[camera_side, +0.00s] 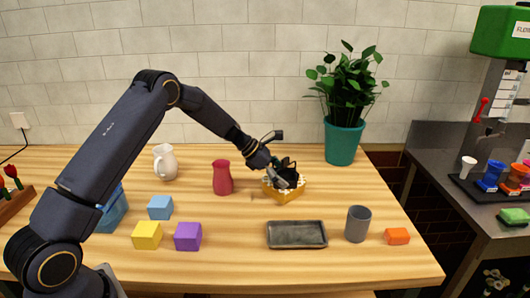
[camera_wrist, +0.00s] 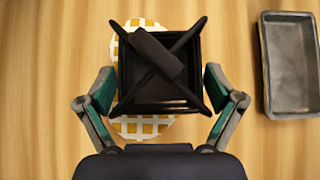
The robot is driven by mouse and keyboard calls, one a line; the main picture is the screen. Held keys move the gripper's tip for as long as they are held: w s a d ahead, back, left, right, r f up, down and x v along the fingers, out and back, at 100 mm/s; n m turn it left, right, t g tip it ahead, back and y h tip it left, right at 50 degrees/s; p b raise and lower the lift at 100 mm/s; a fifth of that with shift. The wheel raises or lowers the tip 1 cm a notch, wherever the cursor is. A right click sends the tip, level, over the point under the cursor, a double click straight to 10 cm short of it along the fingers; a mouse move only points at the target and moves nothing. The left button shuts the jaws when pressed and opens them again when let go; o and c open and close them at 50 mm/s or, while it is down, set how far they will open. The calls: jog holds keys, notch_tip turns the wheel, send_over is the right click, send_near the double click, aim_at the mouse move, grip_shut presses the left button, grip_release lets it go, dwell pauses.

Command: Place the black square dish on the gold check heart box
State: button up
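The black square dish (camera_wrist: 160,92) has dark bands crossing over it and a dark block at their crossing. It lies over the gold check heart box (camera_wrist: 142,126), whose gold-and-white checked edge shows above and below the dish in the wrist view. In the side view the dish (camera_side: 287,176) sits on top of the box (camera_side: 284,194), partly hidden by my gripper (camera_side: 277,171). In the wrist view my gripper (camera_wrist: 159,80) has its fingers spread, one on each side of the dish. The fingers look open and close to the dish sides.
A grey tray (camera_side: 297,234) and grey cup (camera_side: 357,223) stand in front, with an orange block (camera_side: 397,236) to the right. A red vase (camera_side: 222,177) is left of the box. A potted plant (camera_side: 343,142) stands behind right. Purple (camera_side: 188,237) and yellow (camera_side: 146,235) blocks are front left.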

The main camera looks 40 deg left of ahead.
dwell(0.3)
jog(key=shift+r, duration=0.25)
jog(key=v, duration=1.2)
jog(key=s+d+r+m+g, duration=0.1)
jog(key=s+d+r+m, duration=0.5)
jog(key=s+d+r+m+g+y, duration=0.1)
jog(key=s+d+r+m, duration=0.1)
jog(key=s+m, duration=0.25)
jog(key=s+d+r+m+y, duration=0.1)
jog(key=s+d+r+m, duration=0.15)
jog(key=s, duration=0.25)
jog(key=s+m+y, duration=0.1)
jog(key=s+m, duration=0.3)
jog(key=s, duration=0.2)
jog(key=s+m+y, duration=0.2)
jog(key=s+m, duration=0.3)
jog(key=s+m+t+y, duration=0.1)
jog(key=s+m, duration=0.4)
jog(key=s, duration=0.1)
jog(key=shift+s+d, duration=0.2)
jog(key=shift+s, duration=0.15)
